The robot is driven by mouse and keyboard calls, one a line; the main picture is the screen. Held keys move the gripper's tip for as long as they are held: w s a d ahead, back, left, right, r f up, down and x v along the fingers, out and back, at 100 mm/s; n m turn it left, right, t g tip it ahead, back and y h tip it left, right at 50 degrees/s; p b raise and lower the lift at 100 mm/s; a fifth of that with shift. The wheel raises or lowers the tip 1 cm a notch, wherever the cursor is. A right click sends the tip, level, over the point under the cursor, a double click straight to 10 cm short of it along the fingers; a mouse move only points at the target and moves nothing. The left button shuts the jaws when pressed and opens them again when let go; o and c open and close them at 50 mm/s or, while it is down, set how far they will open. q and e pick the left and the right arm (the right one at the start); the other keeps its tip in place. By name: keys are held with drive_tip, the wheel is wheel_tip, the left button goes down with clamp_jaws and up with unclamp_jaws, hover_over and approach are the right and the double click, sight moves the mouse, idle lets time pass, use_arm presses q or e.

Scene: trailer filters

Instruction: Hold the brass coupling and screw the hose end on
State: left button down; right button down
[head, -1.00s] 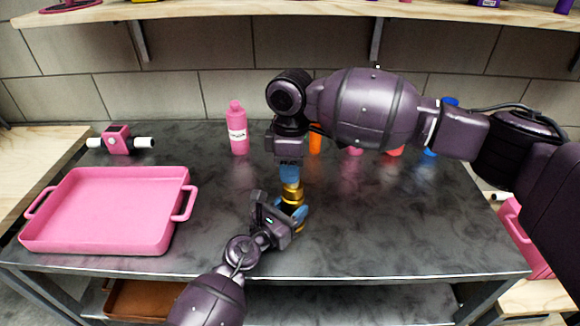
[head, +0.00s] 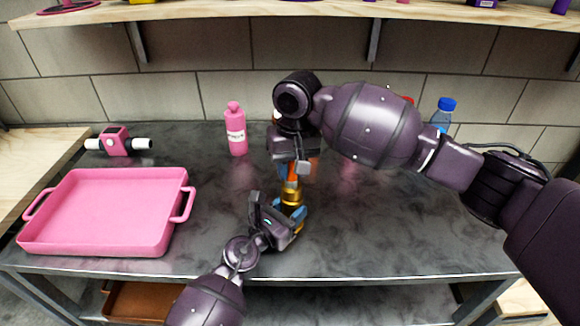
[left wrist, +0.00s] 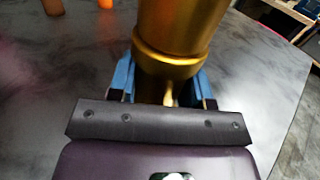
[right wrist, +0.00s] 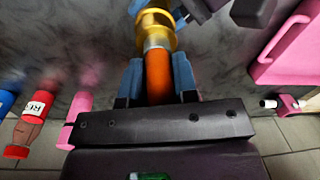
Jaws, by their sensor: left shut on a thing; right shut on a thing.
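The brass coupling (head: 292,197) stands upright above the table, and its gold body fills the top of the left wrist view (left wrist: 180,35). My left gripper (head: 287,222) is shut on it from the front, with blue fingers on either side (left wrist: 166,80). The orange hose end (right wrist: 158,76) has a silver collar and stands in line above the coupling. My right gripper (right wrist: 158,82) is shut on it from above; in the head view the hose end (head: 293,172) shows just below that gripper. The collar meets the coupling's rim; how far it is threaded I cannot tell.
A pink tray (head: 182,238) lies at the left of the dark table (head: 400,235). A pink bottle (head: 236,135) stands at the back, and a blue bottle (head: 443,112) is behind my right arm. A pink block with white ends (head: 116,142) lies back left. The front right is clear.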

drive_tip(key=shift+s+m, duration=0.1)
drive_tip(key=shift+m, duration=0.4)
drive_tip(key=c, duration=0.8)
unclamp_jaws()
drive_tip(key=r, duration=1.2)
drive_tip(key=shift+d, duration=0.4)
use_arm(q)
drive_tip(key=shift+c, duration=2.4)
unclamp_jaws()
